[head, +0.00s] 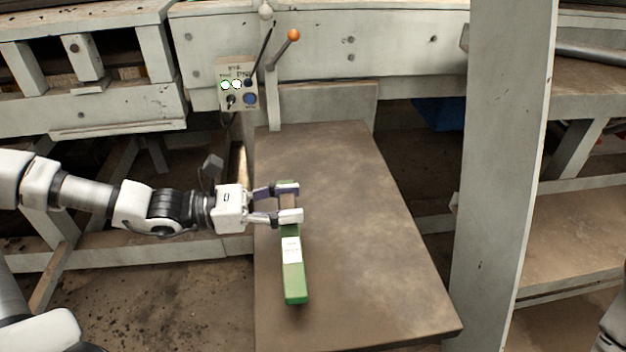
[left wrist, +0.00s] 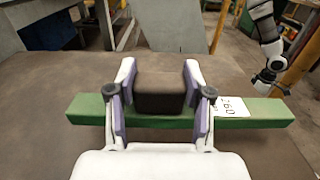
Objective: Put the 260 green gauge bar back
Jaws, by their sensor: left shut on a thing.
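The green gauge bar (head: 295,284) is long and narrow, with a white label. In the left wrist view the bar (left wrist: 256,112) runs across the picture and its label reads 260. My left gripper (head: 289,203) is shut on the dark brown block on the bar, one finger on each side; the block also shows in the left wrist view between the fingers (left wrist: 160,95). The bar is over the brown table top; I cannot tell whether it touches it. My right arm shows in the left wrist view at the upper right, but its fingers are too small to read.
The brown table top (head: 370,260) is otherwise bare, with free room right of the bar. A grey post (head: 497,170) stands right of the table. A control box (head: 238,85) and an orange-knobbed lever (head: 293,35) are at the back. Shelves (head: 570,240) stand at the right.

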